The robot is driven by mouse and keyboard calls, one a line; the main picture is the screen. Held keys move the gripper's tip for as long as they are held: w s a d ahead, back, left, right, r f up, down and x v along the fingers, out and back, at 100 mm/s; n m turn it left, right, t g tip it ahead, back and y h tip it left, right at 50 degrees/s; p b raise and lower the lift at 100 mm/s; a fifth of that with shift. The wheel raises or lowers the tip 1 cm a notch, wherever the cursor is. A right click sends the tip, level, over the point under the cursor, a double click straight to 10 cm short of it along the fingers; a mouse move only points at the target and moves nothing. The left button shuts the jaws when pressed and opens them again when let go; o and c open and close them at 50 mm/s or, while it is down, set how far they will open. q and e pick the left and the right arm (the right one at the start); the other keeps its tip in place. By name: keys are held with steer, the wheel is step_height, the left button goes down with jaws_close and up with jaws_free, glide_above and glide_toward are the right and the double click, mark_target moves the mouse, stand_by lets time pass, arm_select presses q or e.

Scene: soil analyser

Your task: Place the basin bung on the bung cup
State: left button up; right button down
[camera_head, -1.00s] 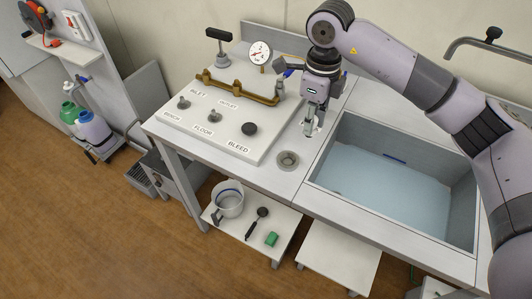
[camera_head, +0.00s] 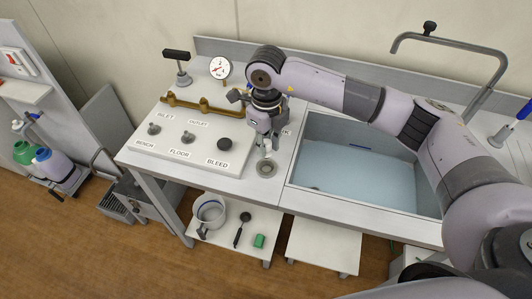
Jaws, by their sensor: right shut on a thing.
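The bung cup (camera_head: 266,169) is a small round metal-grey cup on the bench top, left of the basin (camera_head: 355,172). My right gripper (camera_head: 266,152) points down just behind and above the cup. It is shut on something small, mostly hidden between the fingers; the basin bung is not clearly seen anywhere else. I cannot tell whether the held thing touches the cup. My left gripper is not in view.
Left of the cup is a white panel with knobs labelled BENCH, FLOOR and BLEED (camera_head: 224,144), a brass pipe (camera_head: 205,111) and a gauge (camera_head: 219,67). A tap (camera_head: 440,38) arches behind the basin. A pot (camera_head: 209,212) stands on the lower shelf.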

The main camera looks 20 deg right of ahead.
mark_target(267, 157)
steer(key=shift+f, duration=0.8)
step_height(267, 157, down, 4)
steer(key=shift+f+p, duration=0.1)
steer(key=shift+p, duration=0.5)
steer(key=shift+f, duration=0.1)
steer(key=shift+f+b, duration=0.25)
steer(key=shift+b, duration=0.1)
steer(key=c, duration=1.4)
jaws_free()
steer(key=shift+r, duration=0.1)
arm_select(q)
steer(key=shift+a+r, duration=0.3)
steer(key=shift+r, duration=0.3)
